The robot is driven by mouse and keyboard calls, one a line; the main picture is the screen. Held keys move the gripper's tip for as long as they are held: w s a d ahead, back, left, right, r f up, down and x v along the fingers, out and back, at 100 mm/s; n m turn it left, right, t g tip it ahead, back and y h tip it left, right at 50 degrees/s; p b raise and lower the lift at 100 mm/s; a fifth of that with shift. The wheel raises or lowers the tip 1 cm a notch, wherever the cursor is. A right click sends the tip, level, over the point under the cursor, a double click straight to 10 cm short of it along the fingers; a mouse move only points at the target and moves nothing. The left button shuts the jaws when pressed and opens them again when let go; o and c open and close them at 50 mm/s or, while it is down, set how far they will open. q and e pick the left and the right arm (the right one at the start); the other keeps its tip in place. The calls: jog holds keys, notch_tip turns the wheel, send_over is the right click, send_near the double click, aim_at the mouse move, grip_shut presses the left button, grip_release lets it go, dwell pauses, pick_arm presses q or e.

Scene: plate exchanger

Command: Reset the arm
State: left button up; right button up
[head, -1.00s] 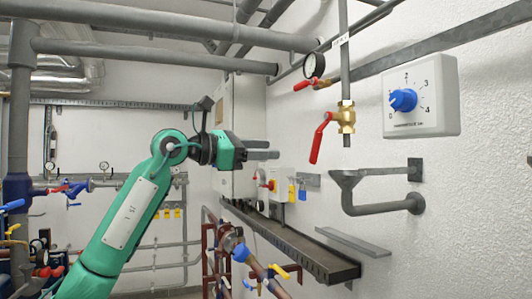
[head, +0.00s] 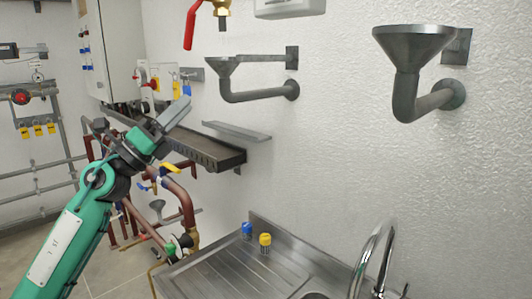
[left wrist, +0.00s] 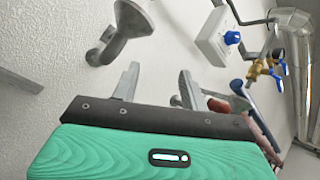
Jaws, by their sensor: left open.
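My left arm comes in from the lower left in the head view, green with dark joints. Its gripper (head: 174,114) points up and to the right, in front of the grey shelf tray on the wall. In the left wrist view the two grey fingers of the left gripper (left wrist: 158,88) stand apart with nothing between them. The gripper is open and empty. My right gripper is in neither view.
A steel sink with drainboard (head: 235,272) and tap (head: 372,262) lies at the bottom. Two grey funnel drains (head: 410,75) and a narrow shelf (head: 237,131) stick out from the wall. Copper pipes (head: 180,200) stand near my arm. A red valve lever (head: 191,25) hangs above.

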pick_arm(q)
jog(key=s+a+f+n+t+y, duration=0.1)
jog(key=s+a+f+n+y, duration=0.2)
jog(key=f+n+y, duration=0.7)
jog(key=s+a+f+n+y, duration=0.25)
jog(key=f+n+y, duration=0.25)
jog(key=f+n, duration=0.95)
jog(key=s+a+f+n+t+y, duration=0.1)
jog(key=s+a+f+n+y, duration=0.15)
jog(key=f+n+y, duration=0.95)
jog(key=s+d+f+n+g+h, duration=0.1)
jog(key=s+f+g+h, duration=0.35)
jog(key=s+f, duration=0.85)
jog(key=s+d+f+n+g+h, duration=0.1)
jog(key=s+f+n+g+h, duration=0.1)
jog(key=s+f+g, duration=1)
jog(key=s+f+t, duration=0.1)
jog(key=s+f, duration=0.2)
jog(key=f, duration=1.3)
jog(key=s+f+t, duration=0.1)
jog(key=s+f, duration=0.1)
jog(key=f, duration=1.3)
jog(key=s+a+f+g, duration=0.1)
jog(key=s+a+f, duration=0.2)
jog(key=s+f, duration=1.5)
jog(key=shift+s+m, duration=0.4)
jog(key=shift+m, duration=0.05)
